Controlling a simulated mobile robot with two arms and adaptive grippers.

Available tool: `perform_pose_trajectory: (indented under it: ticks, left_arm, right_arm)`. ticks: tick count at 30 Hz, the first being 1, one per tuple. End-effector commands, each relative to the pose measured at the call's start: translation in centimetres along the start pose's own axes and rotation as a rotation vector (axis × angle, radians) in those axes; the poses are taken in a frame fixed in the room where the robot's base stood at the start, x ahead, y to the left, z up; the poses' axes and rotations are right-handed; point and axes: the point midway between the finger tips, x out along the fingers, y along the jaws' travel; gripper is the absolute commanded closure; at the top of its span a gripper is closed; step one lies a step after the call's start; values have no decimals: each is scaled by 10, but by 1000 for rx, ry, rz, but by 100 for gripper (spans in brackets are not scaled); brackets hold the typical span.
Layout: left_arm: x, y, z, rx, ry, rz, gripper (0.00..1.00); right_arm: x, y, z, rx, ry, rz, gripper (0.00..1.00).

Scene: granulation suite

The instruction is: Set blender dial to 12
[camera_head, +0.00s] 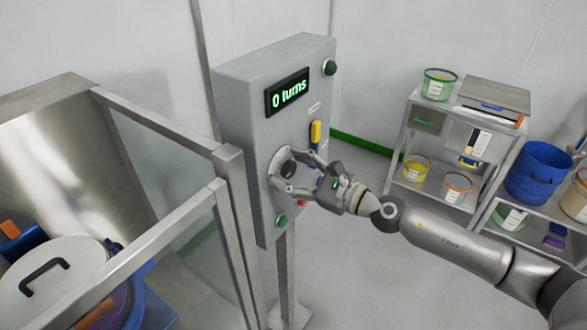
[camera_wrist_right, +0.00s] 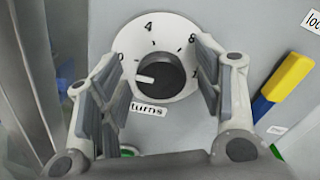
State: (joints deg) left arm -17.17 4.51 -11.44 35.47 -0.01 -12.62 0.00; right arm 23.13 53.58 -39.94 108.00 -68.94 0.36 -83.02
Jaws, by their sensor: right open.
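The blender dial is a black knob (camera_wrist_right: 160,78) on a round white scale (camera_wrist_right: 150,33) marked 0, 4, 8 and a partly hidden number at the right. Its white pointer mark lies at the knob's left, towards the 0 side. In the head view the knob (camera_head: 288,168) is on the grey control box (camera_head: 240,120), whose display (camera_head: 288,92) reads "0 turns". My right gripper (camera_head: 283,170) is open, its fingers on either side of the knob; in the right wrist view the fingers (camera_wrist_right: 157,80) stand apart from it. My left gripper is not in view.
A yellow and blue lever (camera_head: 315,135) sits right of the dial, with green buttons (camera_head: 329,67) above and below. A metal-framed glass guard (camera_head: 165,120) stands close at left. Shelves with tubs (camera_head: 440,85) are at the back right.

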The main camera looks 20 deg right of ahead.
Motion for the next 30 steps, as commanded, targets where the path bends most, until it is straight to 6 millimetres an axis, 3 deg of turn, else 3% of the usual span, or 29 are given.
perform_pose_trajectory:
  ticks: [2,12,22,30]
  left_arm:
    - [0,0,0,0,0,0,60]
    - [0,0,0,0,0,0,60]
    - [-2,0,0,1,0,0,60]
    - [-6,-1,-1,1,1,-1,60]
  right_arm:
    - [0,0,0,0,0,0,42]
    - [0,0,0,1,0,0,86]
    - [0,0,0,51,0,0,86]
    - [0,-1,1,228,0,-1,86]
